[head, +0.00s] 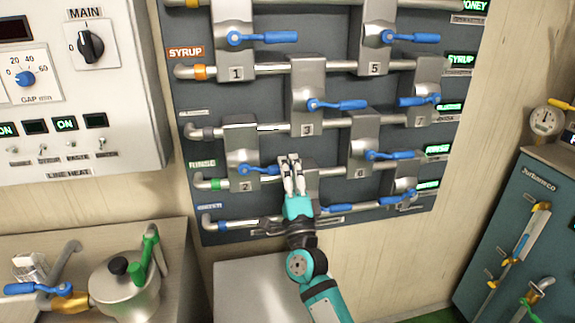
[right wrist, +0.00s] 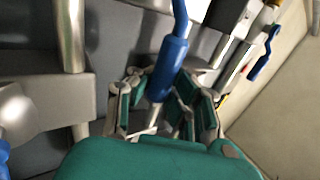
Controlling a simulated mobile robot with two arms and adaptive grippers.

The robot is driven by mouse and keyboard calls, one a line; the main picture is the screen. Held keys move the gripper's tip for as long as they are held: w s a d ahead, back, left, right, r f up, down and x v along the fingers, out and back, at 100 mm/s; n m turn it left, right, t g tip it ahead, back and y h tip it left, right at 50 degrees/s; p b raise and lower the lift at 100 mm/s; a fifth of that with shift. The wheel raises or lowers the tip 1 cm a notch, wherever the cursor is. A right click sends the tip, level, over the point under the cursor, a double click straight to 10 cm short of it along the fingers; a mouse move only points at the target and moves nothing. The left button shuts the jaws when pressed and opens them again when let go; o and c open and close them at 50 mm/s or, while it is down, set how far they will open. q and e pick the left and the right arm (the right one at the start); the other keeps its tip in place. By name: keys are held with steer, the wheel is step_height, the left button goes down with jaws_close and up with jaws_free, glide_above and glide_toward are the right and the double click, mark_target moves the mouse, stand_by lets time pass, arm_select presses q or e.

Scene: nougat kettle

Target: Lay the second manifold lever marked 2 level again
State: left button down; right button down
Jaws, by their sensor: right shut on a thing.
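The lever of valve block 2 (head: 258,170) is blue. It runs right from its hub on the grey block marked 2 (head: 240,140) and looks about level, with its tip at my right gripper (head: 291,162). In the right wrist view the blue handle (right wrist: 168,65) passes between the fingers of my right gripper (right wrist: 165,105), which is shut on it. The handle's end is partly hidden by the fingers. My left gripper is in neither view.
Other blue levers, such as those of block 1 (head: 262,38), block 3 (head: 337,105) and block 6 (head: 390,155), lie about level close by. Silver pipes (head: 320,126) cross the dark panel. A steel kettle (head: 125,290) stands lower left.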

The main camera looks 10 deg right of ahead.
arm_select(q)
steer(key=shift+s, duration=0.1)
arm_select(e)
steer(key=shift+a+f, duration=0.1)
steer(key=shift+f, duration=0.45)
steer(key=c, duration=1.9)
jaws_free()
steer(key=o, duration=0.5)
steer(key=shift+s+r, duration=0.2)
steer(key=shift+s, duration=0.1)
steer(key=shift+c, duration=0.2)
steer(key=shift+o, duration=1.1)
steer(key=shift+r, duration=0.1)
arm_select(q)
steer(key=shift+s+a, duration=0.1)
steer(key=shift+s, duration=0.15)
arm_select(e)
steer(key=shift+o, duration=0.2)
steer(key=shift+w, duration=0.1)
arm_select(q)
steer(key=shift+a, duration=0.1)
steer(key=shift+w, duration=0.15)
arm_select(e)
steer(key=v, duration=1.2)
